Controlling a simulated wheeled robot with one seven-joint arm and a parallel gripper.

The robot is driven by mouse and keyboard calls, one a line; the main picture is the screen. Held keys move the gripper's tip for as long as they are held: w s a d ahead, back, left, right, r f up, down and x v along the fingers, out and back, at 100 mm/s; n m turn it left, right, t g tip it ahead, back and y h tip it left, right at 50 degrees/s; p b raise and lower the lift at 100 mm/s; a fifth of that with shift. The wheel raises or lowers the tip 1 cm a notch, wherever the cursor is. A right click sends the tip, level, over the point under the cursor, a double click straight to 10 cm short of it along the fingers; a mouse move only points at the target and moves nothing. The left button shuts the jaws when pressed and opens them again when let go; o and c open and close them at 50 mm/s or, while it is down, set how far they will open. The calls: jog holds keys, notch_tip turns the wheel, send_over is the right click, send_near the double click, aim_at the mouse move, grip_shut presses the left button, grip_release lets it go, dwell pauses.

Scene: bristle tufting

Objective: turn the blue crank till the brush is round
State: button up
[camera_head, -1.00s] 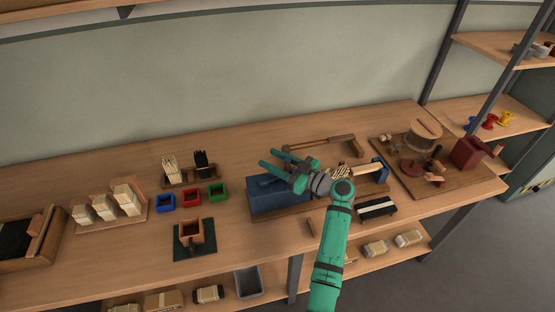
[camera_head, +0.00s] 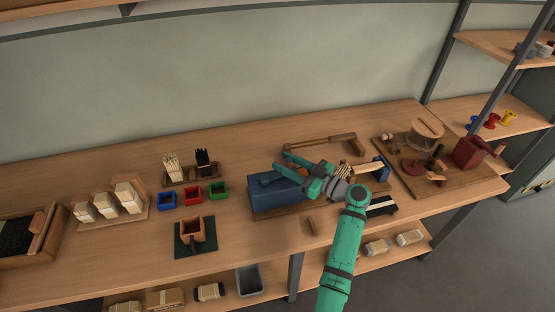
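A blue box-shaped machine (camera_head: 262,191) sits on a wooden base in the middle of the bench. My gripper (camera_head: 282,164) is over its top right part, with its green fingers pointing left and apart. A small orange-brown knob shows between or just behind the fingers; I cannot tell whether they touch it. The crank itself is mostly hidden by my gripper. To the right, a pale wooden brush handle (camera_head: 369,168) lies by a blue upright plate (camera_head: 383,168). Pale bristles (camera_head: 343,171) show at its left end, partly behind my wrist; their shape is too small to tell.
A board with a round drum (camera_head: 424,135) and a dark red box (camera_head: 467,153) stands right. Blue, red and green cups (camera_head: 192,196), bristle holders (camera_head: 188,175) and blocks stand left. The bench's back left is clear.

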jog(key=v, duration=0.6)
jog(key=shift+s+d, duration=0.25)
